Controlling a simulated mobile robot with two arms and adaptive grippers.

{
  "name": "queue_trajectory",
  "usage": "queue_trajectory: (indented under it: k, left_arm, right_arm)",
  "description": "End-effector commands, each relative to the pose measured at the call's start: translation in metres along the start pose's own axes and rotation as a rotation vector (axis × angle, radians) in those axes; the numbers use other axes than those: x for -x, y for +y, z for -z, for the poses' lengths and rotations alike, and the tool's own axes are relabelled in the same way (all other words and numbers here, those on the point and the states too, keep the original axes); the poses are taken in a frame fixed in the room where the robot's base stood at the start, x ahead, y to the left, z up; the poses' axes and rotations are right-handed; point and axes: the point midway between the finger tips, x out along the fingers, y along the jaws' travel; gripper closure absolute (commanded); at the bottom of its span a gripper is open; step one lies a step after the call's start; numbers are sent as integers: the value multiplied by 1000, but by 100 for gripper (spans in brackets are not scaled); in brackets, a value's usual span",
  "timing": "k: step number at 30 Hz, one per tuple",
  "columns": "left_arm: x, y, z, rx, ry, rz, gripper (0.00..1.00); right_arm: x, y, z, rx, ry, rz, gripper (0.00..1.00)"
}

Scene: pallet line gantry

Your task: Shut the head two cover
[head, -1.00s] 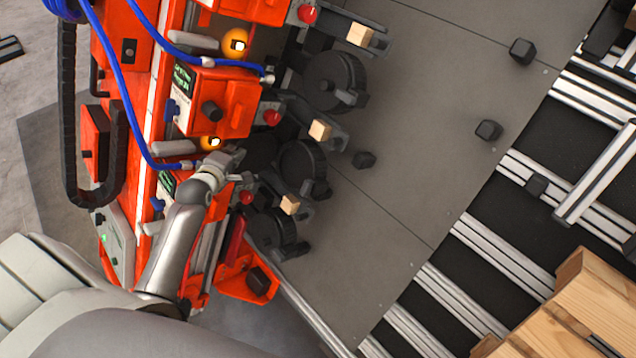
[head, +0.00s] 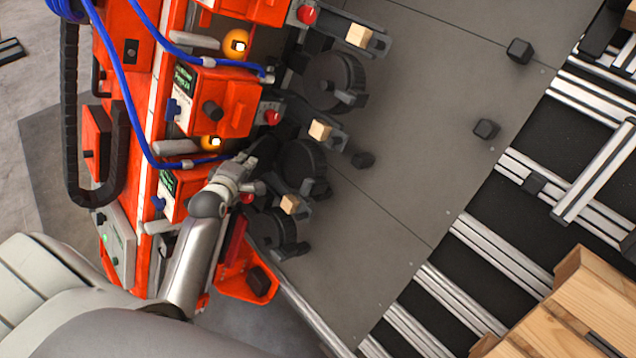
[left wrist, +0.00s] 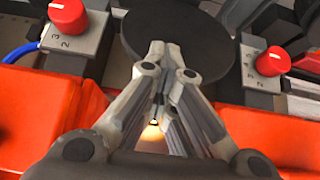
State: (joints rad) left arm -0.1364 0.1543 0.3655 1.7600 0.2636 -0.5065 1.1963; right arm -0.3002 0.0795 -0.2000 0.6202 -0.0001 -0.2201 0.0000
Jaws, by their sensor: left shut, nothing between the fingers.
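My left gripper (head: 250,164) is shut and empty, beside the middle head of the orange gantry. In the left wrist view its fingertips (left wrist: 164,50) point at a dark round cover (left wrist: 185,22) and overlap its lower edge; I cannot tell whether they touch it. In the head view this dark cover (head: 265,143) stands left of a black wheel-like part (head: 303,160), partly hidden by the gripper and shadow. It looks swung open, away from that part. I cannot read a head number. My right gripper is not in view.
Red knobs (left wrist: 68,16) flank the cover. An amber lamp (head: 211,142) and a blue hose (head: 135,105) are close to the hand. Wooden blocks (head: 320,130) sit in clamps at the heads. The grey plate (head: 420,150) at the right is mostly clear.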

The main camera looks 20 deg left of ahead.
Motion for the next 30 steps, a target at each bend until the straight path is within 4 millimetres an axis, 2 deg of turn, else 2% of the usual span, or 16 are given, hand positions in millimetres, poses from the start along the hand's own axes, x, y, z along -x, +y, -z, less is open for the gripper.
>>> queue_trajectory:
  k: [1,10,30]
  left_arm:
    - [-3,-3,-13,9,-23,7,100]
    - [-3,-2,-15,10,-23,5,100]
    - [1,0,-47,6,-21,1,100]
  right_arm:
    - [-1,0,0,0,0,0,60]
    - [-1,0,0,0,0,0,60]
    - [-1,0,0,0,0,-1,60]
